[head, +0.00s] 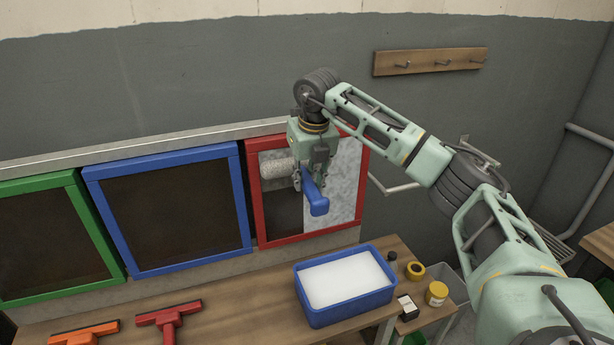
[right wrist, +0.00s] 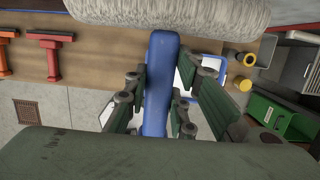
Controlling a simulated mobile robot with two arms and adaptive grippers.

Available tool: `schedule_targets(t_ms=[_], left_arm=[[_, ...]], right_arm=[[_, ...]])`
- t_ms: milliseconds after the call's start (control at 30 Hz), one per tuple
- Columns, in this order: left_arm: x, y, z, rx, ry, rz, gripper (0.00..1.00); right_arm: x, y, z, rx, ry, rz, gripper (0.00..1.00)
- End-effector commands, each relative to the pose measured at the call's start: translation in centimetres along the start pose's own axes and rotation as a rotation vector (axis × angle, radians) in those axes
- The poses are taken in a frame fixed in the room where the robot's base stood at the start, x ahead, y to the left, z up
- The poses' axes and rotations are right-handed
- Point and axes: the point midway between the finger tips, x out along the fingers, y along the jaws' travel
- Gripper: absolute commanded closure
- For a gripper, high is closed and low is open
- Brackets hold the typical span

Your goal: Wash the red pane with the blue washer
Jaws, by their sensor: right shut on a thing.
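The red pane (head: 284,218) is a red-framed window panel on the wall. The washer's fluffy grey-white roller (head: 277,168) lies over the pane's upper left. In the right wrist view the blue handle (right wrist: 157,85) runs between the fingers, with the roller (right wrist: 160,15) across the top. My left gripper is not in view.
A blue tub (head: 346,315) with white contents stands on the wooden bench below. Yellow and black containers (head: 436,293) sit beside it. Red (head: 168,318) and orange (head: 86,334) squeegees lie to the left. Blue-framed (head: 166,158) and green-framed (head: 45,185) panes are left of the red one.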

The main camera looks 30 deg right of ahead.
Motion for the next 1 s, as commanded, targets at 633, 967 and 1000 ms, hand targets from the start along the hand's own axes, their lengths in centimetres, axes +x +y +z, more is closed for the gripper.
schedule_targets(t_ms=[633, 967, 1000], left_arm=[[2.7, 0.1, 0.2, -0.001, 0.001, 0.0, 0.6], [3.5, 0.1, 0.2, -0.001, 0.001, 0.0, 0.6], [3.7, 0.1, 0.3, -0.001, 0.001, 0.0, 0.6]], right_arm=[[4.4, -0.1, -0.8, 0.0, -0.001, 0.0, 1.0], [5.7, -0.1, -1.1, 0.0, -0.002, 0.0, 1.0], [6.0, -0.1, -1.2, 0.0, -0.002, -0.001, 1.0]])
